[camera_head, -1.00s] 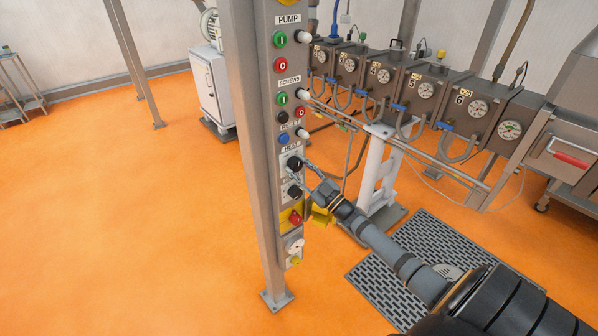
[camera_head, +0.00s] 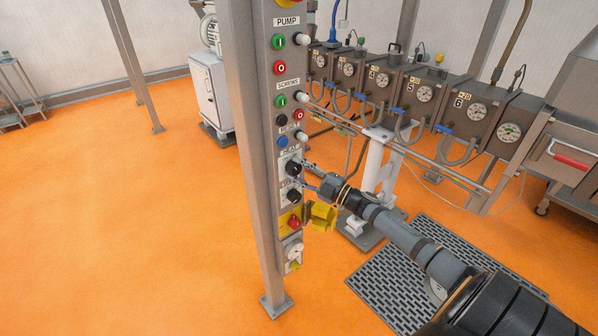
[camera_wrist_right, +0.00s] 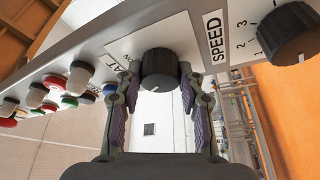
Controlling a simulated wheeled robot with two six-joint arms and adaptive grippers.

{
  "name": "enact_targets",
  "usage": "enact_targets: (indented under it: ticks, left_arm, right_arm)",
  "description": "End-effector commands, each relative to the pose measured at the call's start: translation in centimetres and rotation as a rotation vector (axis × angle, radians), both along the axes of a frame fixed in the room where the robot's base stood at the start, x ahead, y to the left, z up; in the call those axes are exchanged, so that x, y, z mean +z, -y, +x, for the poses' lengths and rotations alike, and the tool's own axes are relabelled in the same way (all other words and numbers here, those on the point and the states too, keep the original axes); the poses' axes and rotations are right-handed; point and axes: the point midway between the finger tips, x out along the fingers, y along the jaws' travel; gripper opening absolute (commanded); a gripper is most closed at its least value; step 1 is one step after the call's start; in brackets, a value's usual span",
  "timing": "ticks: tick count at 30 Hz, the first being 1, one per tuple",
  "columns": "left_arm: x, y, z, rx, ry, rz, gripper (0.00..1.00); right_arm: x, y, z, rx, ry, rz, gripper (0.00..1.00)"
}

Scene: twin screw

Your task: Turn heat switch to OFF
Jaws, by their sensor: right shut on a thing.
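The heat switch is a black rotary knob (camera_head: 293,168) on the grey control column, below the RESET button. In the right wrist view the knob (camera_wrist_right: 160,66) shows at the upper middle, with a white mark on its lower edge and a partly hidden label ending in "AT". My right gripper (camera_head: 306,174) reaches the column from the right. Its two padded fingers (camera_wrist_right: 160,88) lie on either side of the knob and are shut on it. The OFF marking cannot be read. My left gripper is not in view.
The SPEED knob (camera_wrist_right: 287,33) sits just below the heat knob on the column. A red emergency stop (camera_head: 294,222) with a yellow guard (camera_head: 321,214) is lower down. Coloured buttons (camera_head: 281,101) are above. Gauge boxes (camera_head: 470,110) stand behind, right.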

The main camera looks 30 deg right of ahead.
Motion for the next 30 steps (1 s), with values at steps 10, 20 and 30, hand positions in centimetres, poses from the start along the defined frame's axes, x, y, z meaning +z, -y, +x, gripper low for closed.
enact_targets:
  ticks: [10,20,30]
  left_arm:
    - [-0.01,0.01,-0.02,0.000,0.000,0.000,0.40]
    - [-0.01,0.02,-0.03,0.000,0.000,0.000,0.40]
    - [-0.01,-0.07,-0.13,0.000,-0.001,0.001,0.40]
  right_arm:
    - [-0.08,0.00,-0.03,0.001,0.001,-0.025,0.07]
    - [-0.08,0.00,-0.03,-0.001,0.001,-0.024,0.56]
    - [-0.04,0.02,-0.06,0.000,0.001,-0.022,0.61]
